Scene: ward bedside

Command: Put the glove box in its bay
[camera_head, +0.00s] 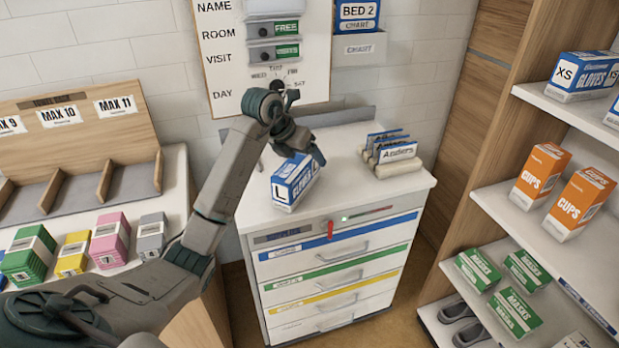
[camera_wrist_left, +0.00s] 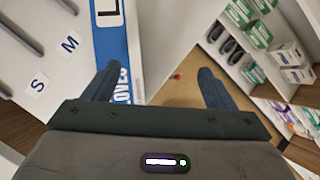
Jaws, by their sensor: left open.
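The glove box (camera_head: 296,182) is blue and white and marked L. It stands on the white top of the drawer cabinet (camera_head: 345,190), near its front left. My left gripper (camera_head: 291,140) is just above and behind the box. In the left wrist view the open left gripper (camera_wrist_left: 158,80) has nothing clearly between its fingers. There the glove box (camera_wrist_left: 122,62) shows behind the left finger; I cannot tell whether they touch. A pale surface (camera_wrist_left: 22,62) there carries S and M labels and dark dividers; no L-marked bay shows. My right gripper is not in view.
A card holder (camera_head: 392,160) stands at the cabinet's back right. At right, shelves hold an XS glove box (camera_head: 580,75), orange cup boxes (camera_head: 540,176) and green mask boxes (camera_head: 478,268). At left is a wooden divided rack (camera_head: 60,190) with coloured boxes in front.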

